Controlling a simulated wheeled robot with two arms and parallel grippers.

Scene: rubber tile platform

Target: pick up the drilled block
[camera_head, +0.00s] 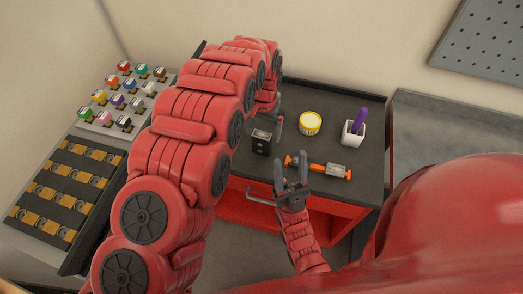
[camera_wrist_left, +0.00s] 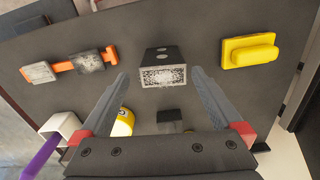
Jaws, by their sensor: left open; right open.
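The drilled block (camera_head: 261,143) is a small black block with holes in its top, standing on the dark top of the red cart (camera_head: 365,182). In the left wrist view the block (camera_wrist_left: 162,68) shows a speckled grey face and lies ahead, between the lines of the fingers. My left gripper (camera_head: 278,120) is open and empty, close behind the block; its fingers (camera_wrist_left: 162,78) are apart and do not grip it. My arm hides part of this gripper in the head view. My right gripper (camera_head: 291,174) is open and empty near the cart's front edge.
The left wrist view shows a yellow piece (camera_wrist_left: 250,51) and a partly hidden dark object (camera_wrist_left: 170,116).

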